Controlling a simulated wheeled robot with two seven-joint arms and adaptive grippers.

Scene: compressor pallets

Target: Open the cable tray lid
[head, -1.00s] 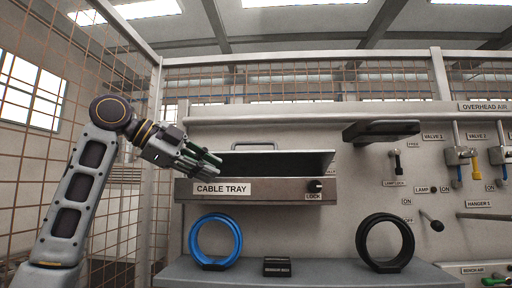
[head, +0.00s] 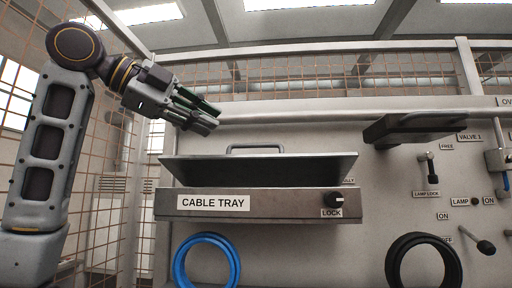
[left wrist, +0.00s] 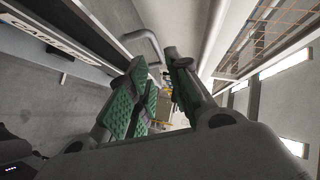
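The cable tray (head: 265,207) is a grey metal box on the back panel with a "CABLE TRAY" label and a dark LOCK knob (head: 337,200). Its lid (head: 262,171) is a flat plate above the box. It looks tilted, front edge raised and underside facing me. The lid handle (head: 255,147) shows above the lid's upper edge. My left gripper (head: 216,117) is above the lid's left part, apart from it in the picture, with nothing between its fingers. The left wrist view shows a gap between its green-padded fingers (left wrist: 160,85). My right gripper is out of view.
A blue ring (head: 207,262) and a black ring (head: 424,262) stand below the tray. A dark bracket (head: 415,128) juts out right of the lid. Levers, including LAMP LOCK (head: 430,167), are farther right. Wire mesh (head: 100,215) stands at the left.

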